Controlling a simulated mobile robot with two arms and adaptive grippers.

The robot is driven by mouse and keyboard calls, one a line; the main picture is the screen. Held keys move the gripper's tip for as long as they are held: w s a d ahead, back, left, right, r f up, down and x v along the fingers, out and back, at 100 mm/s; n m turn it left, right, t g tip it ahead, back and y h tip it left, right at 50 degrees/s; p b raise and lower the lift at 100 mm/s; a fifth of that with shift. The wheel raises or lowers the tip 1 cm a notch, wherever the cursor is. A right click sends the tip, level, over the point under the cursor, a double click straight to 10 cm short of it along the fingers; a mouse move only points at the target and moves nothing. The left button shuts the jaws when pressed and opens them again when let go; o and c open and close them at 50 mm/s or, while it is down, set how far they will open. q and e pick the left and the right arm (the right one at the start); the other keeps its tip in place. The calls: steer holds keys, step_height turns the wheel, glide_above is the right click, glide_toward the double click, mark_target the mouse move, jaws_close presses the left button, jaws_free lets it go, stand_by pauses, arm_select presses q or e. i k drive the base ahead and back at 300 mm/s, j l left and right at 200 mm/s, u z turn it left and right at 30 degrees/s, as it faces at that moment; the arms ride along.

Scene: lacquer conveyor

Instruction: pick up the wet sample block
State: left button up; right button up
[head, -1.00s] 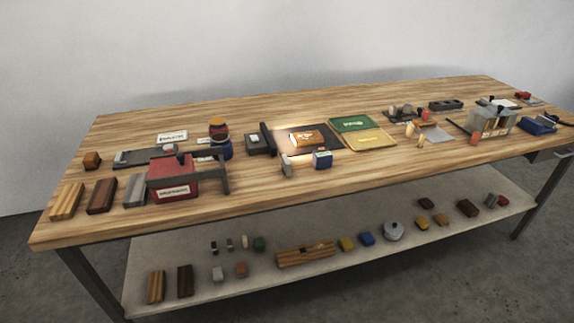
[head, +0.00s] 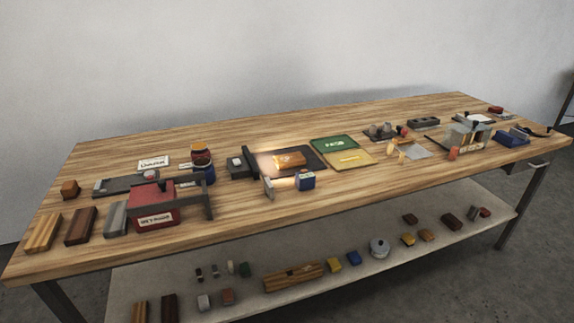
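An orange-brown wooden block (head: 289,160) with a pale mark on top lies on a dark mat (head: 313,157) near the middle of the bench, under a warm glow. It may be the wet sample block; I cannot read its mark or tell whether its surface is wet. Neither of my grippers is in the head view.
The wooden bench (head: 330,215) is crowded. A lower shelf (head: 215,275) holds several blocks.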

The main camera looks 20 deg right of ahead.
mark_target(285, 160)
steer(key=i+l+u, duration=0.1)
steer(key=l, duration=0.75)
steer(key=i+l, duration=0.2)
steer(key=l, duration=0.7)
steer(key=i+l+u, duration=0.15)
steer(key=l, duration=0.7)
steer(key=i+l, duration=0.1)
steer(key=l, duration=0.8)
steer(key=i+l+u, duration=0.15)
steer(key=l, duration=0.7)
steer(key=k, duration=0.05)
